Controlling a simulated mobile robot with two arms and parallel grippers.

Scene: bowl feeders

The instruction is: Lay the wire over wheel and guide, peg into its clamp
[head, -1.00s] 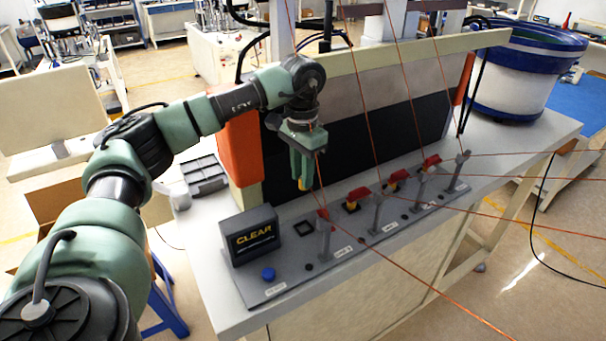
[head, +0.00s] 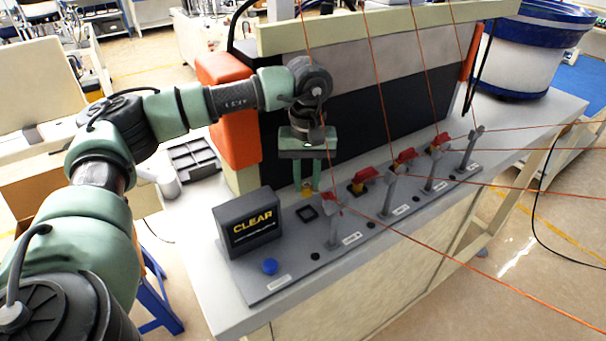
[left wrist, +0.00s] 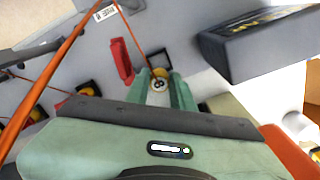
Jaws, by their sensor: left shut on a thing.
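My left gripper (head: 309,186) is shut on a small yellow peg (head: 307,191), just above and behind the first black square clamp (head: 306,213) on the grey panel. A thin orange wire (left wrist: 130,32) runs from the peg up to the top edge of that view. Beside the first clamp are a red piece (head: 329,199) and a grey upright post (head: 334,232). Whether the wire touches the wheel or guide there I cannot tell. My right gripper is out of view.
A dark box reading CLEAR (head: 249,222) stands left of the first clamp, with a blue button (head: 270,266) before it. Other stations to the right have red pieces (head: 405,156), posts (head: 388,195) and taut orange wires (head: 379,90). A black backboard (head: 350,130) rises behind.

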